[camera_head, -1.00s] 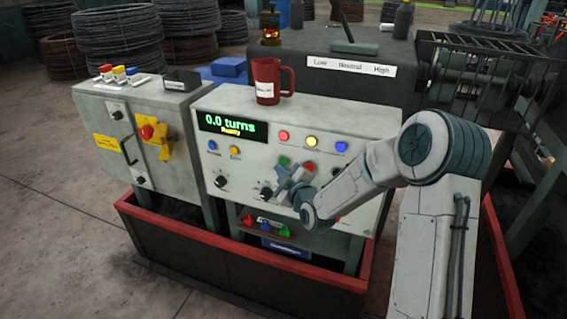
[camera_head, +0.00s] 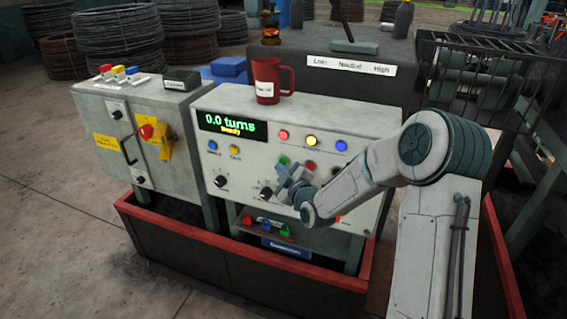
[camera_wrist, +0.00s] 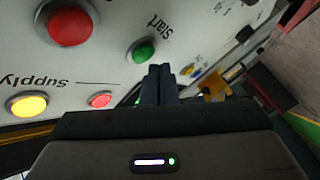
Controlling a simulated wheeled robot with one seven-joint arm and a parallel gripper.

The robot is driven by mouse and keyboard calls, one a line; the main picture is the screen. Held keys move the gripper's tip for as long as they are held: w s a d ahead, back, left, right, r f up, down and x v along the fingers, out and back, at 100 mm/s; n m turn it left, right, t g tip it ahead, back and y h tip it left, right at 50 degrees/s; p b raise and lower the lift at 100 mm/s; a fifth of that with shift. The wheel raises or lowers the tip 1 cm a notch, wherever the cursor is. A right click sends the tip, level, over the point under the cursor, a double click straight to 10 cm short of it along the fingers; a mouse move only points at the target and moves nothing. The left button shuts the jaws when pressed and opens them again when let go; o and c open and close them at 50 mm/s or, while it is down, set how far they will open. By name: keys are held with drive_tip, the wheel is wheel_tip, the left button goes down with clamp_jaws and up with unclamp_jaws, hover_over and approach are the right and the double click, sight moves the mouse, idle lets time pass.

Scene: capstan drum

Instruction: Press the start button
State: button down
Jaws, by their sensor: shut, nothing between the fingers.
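The green start button (camera_wrist: 141,51), labelled "Start", is on the pale control panel, just beyond my fingertips in the wrist view. It also shows in the head view (camera_head: 283,160), just above my gripper. My gripper (camera_wrist: 160,70) is shut and empty. Its fingertips point at the panel near the button's lower right edge in the wrist view; I cannot tell whether they touch it. In the head view my gripper (camera_head: 283,180) is in front of the panel, hiding part of its lower middle.
A large red button (camera_wrist: 70,22) is beside the start button. Yellow (camera_wrist: 27,104) and red (camera_wrist: 100,99) supply lamps are close by. A black knob (camera_head: 266,193) is left of my gripper. A red mug (camera_head: 267,80) stands on the panel's top.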

drive_tip(key=shift+w+d+b, duration=0.15)
drive_tip(key=shift+w+b, duration=0.15)
drive_tip(key=shift+w, duration=0.05)
